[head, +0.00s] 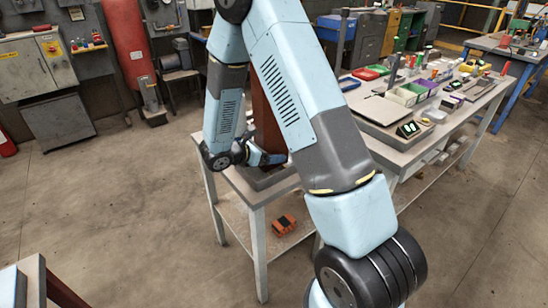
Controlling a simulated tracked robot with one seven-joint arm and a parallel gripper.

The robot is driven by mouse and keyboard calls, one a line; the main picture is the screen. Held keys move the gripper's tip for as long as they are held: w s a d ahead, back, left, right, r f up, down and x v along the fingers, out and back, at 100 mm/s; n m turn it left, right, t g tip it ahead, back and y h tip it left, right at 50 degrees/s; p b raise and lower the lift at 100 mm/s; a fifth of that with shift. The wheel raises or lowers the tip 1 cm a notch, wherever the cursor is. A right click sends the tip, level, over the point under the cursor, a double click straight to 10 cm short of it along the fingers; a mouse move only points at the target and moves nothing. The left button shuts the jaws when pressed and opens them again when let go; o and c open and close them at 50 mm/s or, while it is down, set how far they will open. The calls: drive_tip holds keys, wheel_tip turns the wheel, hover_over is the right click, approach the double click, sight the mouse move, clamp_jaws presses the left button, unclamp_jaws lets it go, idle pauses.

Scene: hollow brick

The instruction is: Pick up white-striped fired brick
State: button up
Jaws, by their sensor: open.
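I cannot make out a white stripe on anything in view. A tall reddish-brown block (267,125) stands at the near end of the workbench (240,184), largely hidden behind my arm. My gripper (272,158) is low beside that block, at about bench-top height, partly covered by my own arm. It is open. Whether its fingers touch the block or reach around it cannot be told. An orange-red object (284,223) with dark parts lies on the bench's lower shelf, and its kind is unclear.
A red cylinder (128,35) and a grey cabinet (58,122) stand at the left wall. The concrete floor (130,200) at left is clear.

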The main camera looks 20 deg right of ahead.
drive_tip(key=shift+d+f, duration=0.1)
drive_tip(key=shift+d, duration=0.25)
drive_tip(key=shift+w, duration=0.1)
drive_tip(key=c, duration=1.4)
